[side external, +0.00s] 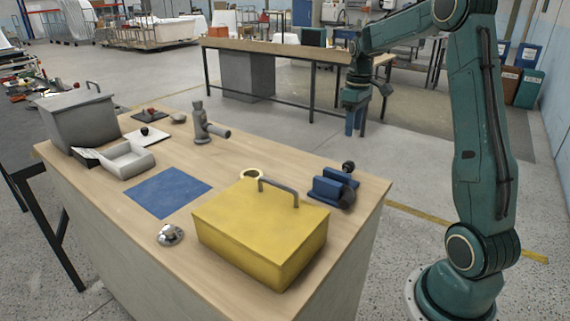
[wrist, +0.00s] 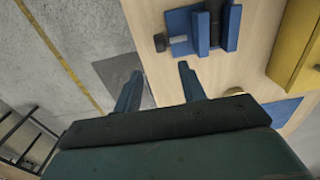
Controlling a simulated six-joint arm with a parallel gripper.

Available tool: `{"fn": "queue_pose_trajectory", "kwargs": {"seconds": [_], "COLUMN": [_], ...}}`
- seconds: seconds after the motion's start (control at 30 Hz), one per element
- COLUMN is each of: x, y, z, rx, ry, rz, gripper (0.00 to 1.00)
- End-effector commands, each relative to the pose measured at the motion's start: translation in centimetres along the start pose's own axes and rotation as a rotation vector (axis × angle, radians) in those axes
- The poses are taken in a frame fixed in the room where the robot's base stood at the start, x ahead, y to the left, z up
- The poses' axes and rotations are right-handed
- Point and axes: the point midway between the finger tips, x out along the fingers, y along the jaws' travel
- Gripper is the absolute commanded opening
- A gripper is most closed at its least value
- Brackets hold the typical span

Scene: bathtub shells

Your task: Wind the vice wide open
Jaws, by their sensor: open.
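The small blue vice (side external: 333,187) sits on the bench top near its right corner, behind the yellow box. Its dark handle knob (side external: 348,167) sticks out on the far side. In the wrist view the vice (wrist: 201,33) is at the top, its two upright jaws close together with a narrow gap. There the knob (wrist: 160,42) is on the left, on a short grey screw. My gripper (side external: 354,122) hangs in the air above and beyond the vice, fingers down. In the wrist view my gripper (wrist: 160,71) is open and empty, apart from the vice and knob.
The yellow box (side external: 262,232) with a raised handle stands close beside the vice. A blue mat (side external: 167,191), grey tap-like fitting (side external: 207,127), white tray (side external: 124,161) and grey bin (side external: 78,122) lie further left. The bench's right edge (side external: 378,201) is near the vice.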

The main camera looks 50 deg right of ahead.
Motion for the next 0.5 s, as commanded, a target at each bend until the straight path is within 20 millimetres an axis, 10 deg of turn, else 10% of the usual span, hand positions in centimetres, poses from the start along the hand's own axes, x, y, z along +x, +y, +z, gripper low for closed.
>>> {"fn": "queue_pose_trajectory", "kwargs": {"seconds": [0.5], "x": [7.3], "y": [-0.1], "z": [0.1], "rx": [0.0], "ry": [-0.005], "rz": [-0.004], "gripper": [0.41]}}
